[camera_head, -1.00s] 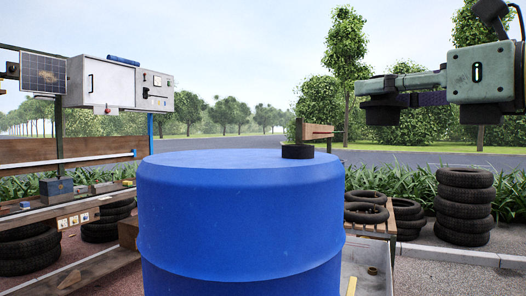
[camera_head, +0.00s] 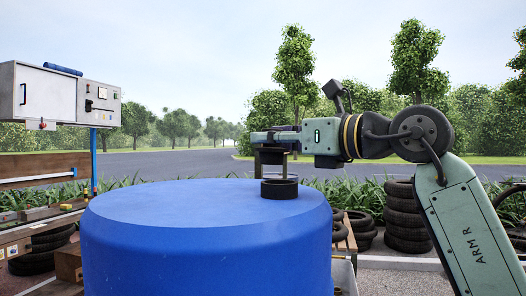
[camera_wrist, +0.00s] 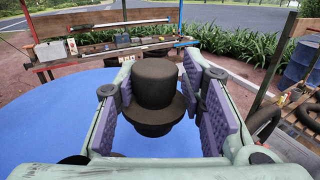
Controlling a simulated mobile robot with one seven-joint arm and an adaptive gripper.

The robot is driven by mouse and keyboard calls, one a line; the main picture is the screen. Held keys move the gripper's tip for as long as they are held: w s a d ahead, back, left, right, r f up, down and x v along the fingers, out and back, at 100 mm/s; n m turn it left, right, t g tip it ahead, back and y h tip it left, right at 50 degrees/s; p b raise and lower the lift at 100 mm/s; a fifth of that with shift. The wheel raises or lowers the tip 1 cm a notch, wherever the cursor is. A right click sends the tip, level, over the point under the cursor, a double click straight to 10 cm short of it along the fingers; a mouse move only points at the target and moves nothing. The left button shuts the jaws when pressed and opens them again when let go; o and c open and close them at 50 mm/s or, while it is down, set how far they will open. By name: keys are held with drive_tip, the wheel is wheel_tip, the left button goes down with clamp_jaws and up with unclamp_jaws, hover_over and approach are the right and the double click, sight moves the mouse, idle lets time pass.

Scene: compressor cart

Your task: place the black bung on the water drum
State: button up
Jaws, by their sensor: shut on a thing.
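The blue water drum (camera_head: 200,245) stands upright in front of me. A short black collar (camera_head: 279,189) sits on its top, near the right rim. My gripper (camera_head: 272,150) hangs above the collar and is shut on the black bung (camera_head: 268,157). In the head view the bung is above the collar, slightly left of its centre, with a gap between them. In the wrist view the round-topped, flanged bung (camera_wrist: 156,82) is between the purple pads of my gripper (camera_wrist: 165,100). The collar's opening is hidden in both views.
A grey cabinet (camera_head: 50,96) stands at left above a wooden bench (camera_head: 40,170). Stacked tyres (camera_head: 405,220) stand behind my arm at right. The wrist view shows another blue drum (camera_wrist: 302,65) at far right. The air left of my gripper over the drum top is clear.

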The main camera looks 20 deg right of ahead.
sight(264, 160)
drive_tip(key=w, duration=0.4)
drive_tip(key=shift+a+f+p, duration=0.15)
drive_tip(key=shift+a+p, duration=0.15)
drive_tip(key=shift+p, duration=0.05)
wheel_tip(264, 160, down, 3)
drive_tip(key=shift+f+p, duration=0.2)
drive_tip(key=shift+p, duration=0.25)
drive_tip(key=shift+f, duration=0.1)
drive_tip(key=shift+f, duration=0.1)
